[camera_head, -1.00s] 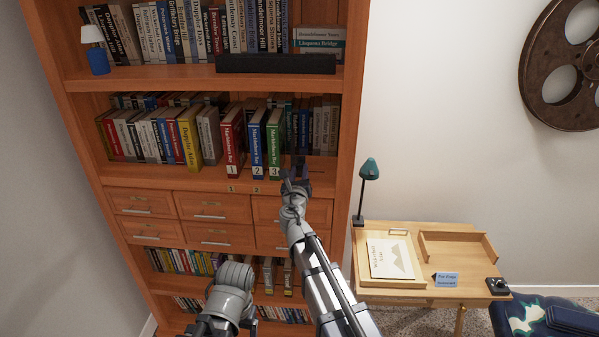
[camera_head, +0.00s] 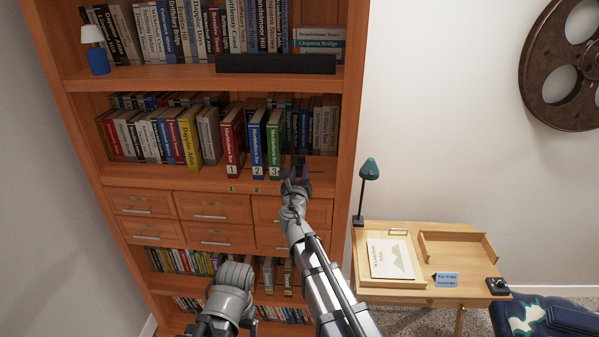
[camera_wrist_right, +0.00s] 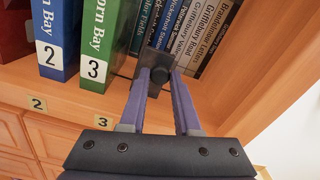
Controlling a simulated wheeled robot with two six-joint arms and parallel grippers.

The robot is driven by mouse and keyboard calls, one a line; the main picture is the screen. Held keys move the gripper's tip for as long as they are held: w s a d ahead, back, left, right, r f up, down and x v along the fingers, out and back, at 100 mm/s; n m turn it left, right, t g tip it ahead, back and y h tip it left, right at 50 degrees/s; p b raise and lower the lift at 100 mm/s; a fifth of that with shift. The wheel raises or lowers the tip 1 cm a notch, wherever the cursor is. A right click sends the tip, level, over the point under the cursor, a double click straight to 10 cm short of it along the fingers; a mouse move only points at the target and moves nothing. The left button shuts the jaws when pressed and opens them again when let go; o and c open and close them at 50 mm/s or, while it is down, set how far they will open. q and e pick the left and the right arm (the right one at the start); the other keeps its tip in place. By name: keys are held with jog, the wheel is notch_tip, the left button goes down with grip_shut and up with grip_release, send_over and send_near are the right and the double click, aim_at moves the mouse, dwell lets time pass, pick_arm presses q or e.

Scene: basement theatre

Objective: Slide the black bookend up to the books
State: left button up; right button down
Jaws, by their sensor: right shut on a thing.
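The black bookend (camera_wrist_right: 147,34) stands on the shelf just right of the green book numbered 3 (camera_wrist_right: 98,45) in the right wrist view. My right gripper (camera_wrist_right: 161,80) is shut on its knob-like part. In the head view the right gripper (camera_head: 295,177) reaches the shelf front and partly hides the bookend (camera_head: 298,160). The red book 1 (camera_head: 231,145), blue book 2 (camera_head: 256,143) and green book 3 (camera_head: 274,146) stand upright in a row to its left.
More books (camera_head: 325,125) stand behind the bookend, towards the shelf's right side. Number labels 2 (camera_wrist_right: 37,104) and 3 (camera_wrist_right: 103,121) are on the shelf's front edge. Drawers (camera_head: 213,207) lie below. A wooden desk (camera_head: 450,228) with a lamp (camera_head: 369,170) stands right of the bookcase.

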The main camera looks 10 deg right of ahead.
jog(key=shift+w+a, duration=0.2)
jog(key=shift+a, duration=0.55)
jog(key=shift+w+a, duration=0.2)
jog(key=shift+a, duration=0.5)
jog(key=c, duration=0.6)
grip_release()
jog(key=shift+d, duration=0.15)
